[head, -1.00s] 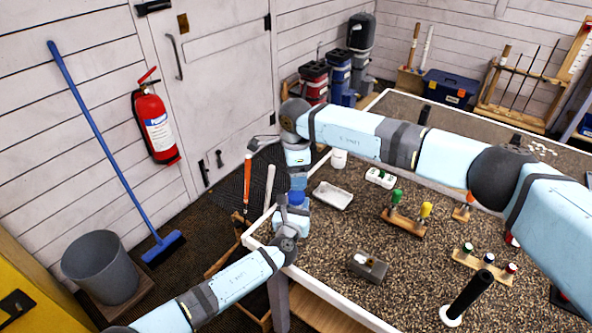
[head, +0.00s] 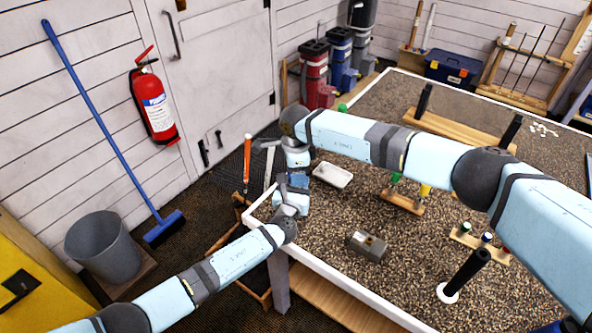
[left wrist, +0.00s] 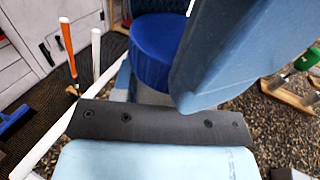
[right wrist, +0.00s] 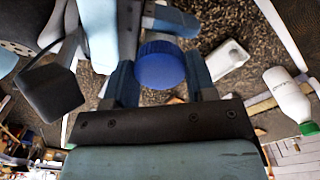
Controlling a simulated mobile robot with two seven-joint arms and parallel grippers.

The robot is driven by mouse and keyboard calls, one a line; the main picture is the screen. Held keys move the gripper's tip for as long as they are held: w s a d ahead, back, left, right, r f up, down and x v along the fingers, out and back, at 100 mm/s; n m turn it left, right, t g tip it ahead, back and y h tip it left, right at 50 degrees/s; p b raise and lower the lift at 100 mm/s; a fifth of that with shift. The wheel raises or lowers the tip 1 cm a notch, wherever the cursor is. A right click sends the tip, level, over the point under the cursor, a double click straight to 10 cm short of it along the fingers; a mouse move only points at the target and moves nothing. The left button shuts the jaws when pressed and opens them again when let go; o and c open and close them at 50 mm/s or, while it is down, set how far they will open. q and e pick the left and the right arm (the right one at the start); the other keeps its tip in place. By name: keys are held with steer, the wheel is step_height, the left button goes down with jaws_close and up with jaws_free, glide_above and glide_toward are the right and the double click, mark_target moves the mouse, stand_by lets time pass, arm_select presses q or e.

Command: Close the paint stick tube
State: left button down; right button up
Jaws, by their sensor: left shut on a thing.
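The paint stick tube has a round blue cap, which shows in the left wrist view (left wrist: 158,48) and the right wrist view (right wrist: 160,66). My left gripper (head: 292,194) is shut on the tube, near the table's left corner. Most of the tube's body is hidden by the fingers. My right gripper (head: 298,174) is just above the left one. In the right wrist view its fingers stand on both sides of the blue cap. I cannot tell whether they press on it.
A white tray (head: 332,175) lies right of the grippers. A grey metal block (head: 367,246) sits on the speckled table, and a black upright grip (head: 465,273) stands further right. A white bottle with a green cap (right wrist: 288,95) shows in the right wrist view. The orange-gripped club (head: 247,158) leans left.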

steer(key=c, duration=0.3)
arm_select(q)
steer(key=shift+d, duration=0.1)
arm_select(e)
steer(key=m, duration=0.6)
steer(key=shift+c, duration=0.3)
arm_select(q)
steer(key=shift+d, duration=0.1)
arm_select(e)
steer(key=o, duration=0.6)
steer(key=shift+a, duration=0.1)
steer(key=o, duration=0.4)
steer(key=shift+c, duration=0.2)
steer(key=shift+o, duration=0.3)
steer(key=shift+r, duration=0.1)
